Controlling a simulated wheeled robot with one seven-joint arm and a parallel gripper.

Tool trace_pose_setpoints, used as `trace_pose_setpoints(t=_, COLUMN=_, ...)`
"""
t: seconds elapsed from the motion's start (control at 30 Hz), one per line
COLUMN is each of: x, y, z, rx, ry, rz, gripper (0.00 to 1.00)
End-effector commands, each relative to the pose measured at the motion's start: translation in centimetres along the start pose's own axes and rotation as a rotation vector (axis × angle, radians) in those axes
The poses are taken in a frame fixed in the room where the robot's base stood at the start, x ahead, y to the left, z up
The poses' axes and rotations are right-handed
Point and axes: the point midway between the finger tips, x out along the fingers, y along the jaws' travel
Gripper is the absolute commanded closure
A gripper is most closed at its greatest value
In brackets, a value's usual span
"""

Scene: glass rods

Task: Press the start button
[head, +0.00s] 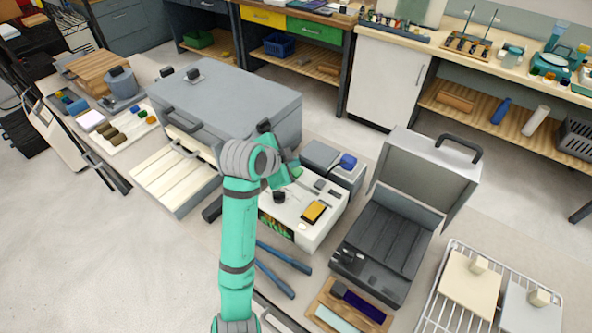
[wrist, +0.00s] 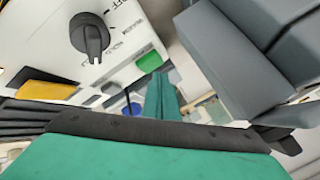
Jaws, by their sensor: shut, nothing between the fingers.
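A white machine (head: 290,212) with a control panel stands at the middle of the bench. In the wrist view its panel (wrist: 130,22) carries a black knob (wrist: 92,38), a round green button (wrist: 149,61) and a yellow part (wrist: 46,90). My gripper (wrist: 161,76) is shut and empty, its teal fingers reaching toward the green button. The fingertips appear close beside the button; I cannot tell whether they touch it. In the head view the black knob (head: 279,196) and yellow part (head: 313,211) show, while my wrist covers some of the panel. No start label is readable.
A grey box with a blue part (head: 348,160) stands just behind the machine. An open dark case (head: 390,240) is to the right, and a large grey box (head: 230,100) is behind left. Blue-handled pliers (head: 275,270) lie in front. A wire rack (head: 432,310) is at lower right.

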Motion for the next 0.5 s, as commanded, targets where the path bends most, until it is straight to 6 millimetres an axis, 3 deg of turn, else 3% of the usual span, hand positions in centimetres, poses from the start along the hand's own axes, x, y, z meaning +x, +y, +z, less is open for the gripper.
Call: trace_pose_setpoints(t=0.5, x=0.49, y=0.28, z=0.27, rx=0.0, ry=0.0, rz=0.001, gripper=1.0)
